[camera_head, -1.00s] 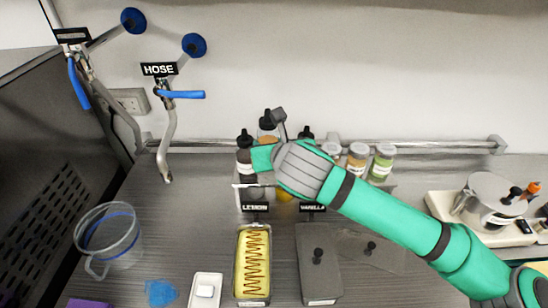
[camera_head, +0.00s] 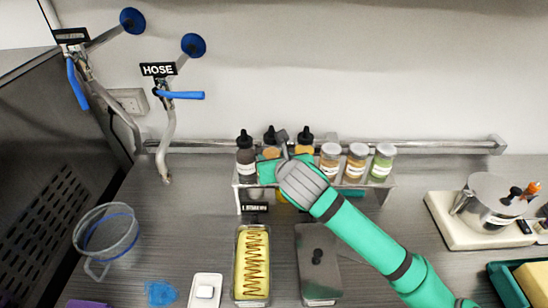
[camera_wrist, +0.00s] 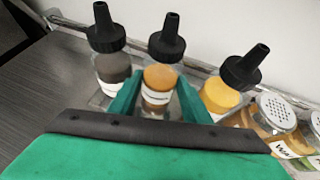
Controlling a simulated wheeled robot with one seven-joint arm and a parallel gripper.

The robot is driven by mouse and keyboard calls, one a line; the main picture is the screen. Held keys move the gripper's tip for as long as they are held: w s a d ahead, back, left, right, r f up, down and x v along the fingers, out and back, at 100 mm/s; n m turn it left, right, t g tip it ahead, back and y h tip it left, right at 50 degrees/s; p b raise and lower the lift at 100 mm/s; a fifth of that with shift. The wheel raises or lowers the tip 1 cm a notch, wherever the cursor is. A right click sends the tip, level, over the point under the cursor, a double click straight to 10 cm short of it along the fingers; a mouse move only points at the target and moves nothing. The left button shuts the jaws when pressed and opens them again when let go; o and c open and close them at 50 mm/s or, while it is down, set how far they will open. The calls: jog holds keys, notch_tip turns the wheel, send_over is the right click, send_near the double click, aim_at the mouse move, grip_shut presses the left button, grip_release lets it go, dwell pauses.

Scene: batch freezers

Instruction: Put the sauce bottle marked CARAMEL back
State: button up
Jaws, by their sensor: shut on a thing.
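My gripper (camera_head: 268,168) is shut on the middle sauce bottle (camera_head: 270,139), which has a black nozzle cap and orange-brown sauce. In the wrist view, my fingers (camera_wrist: 158,100) close on both sides of this bottle (camera_wrist: 159,78). It stands upright in the rack's row, between a dark brown sauce bottle (camera_head: 246,156) and a yellow-orange one (camera_head: 305,143).
Several shaker jars (camera_head: 357,160) stand on the rack at right. A hose tap (camera_head: 166,110) and clear jug (camera_head: 108,235) are at left. A yellow tub (camera_head: 252,264) and lidded tub (camera_head: 318,262) stand in front. A pot (camera_head: 490,205) is at right.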

jog(key=shift+s+a, duration=0.1)
jog(key=shift+a, duration=0.05)
jog(key=o, duration=0.8)
jog(key=shift+f, duration=0.1)
jog(key=shift+d, duration=0.2)
jog(key=shift+s+r, duration=0.3)
jog(key=v, duration=1.1)
jog(key=shift+s+r, duration=0.1)
jog(key=shift+s, duration=0.1)
jog(key=shift+w+d, duration=0.1)
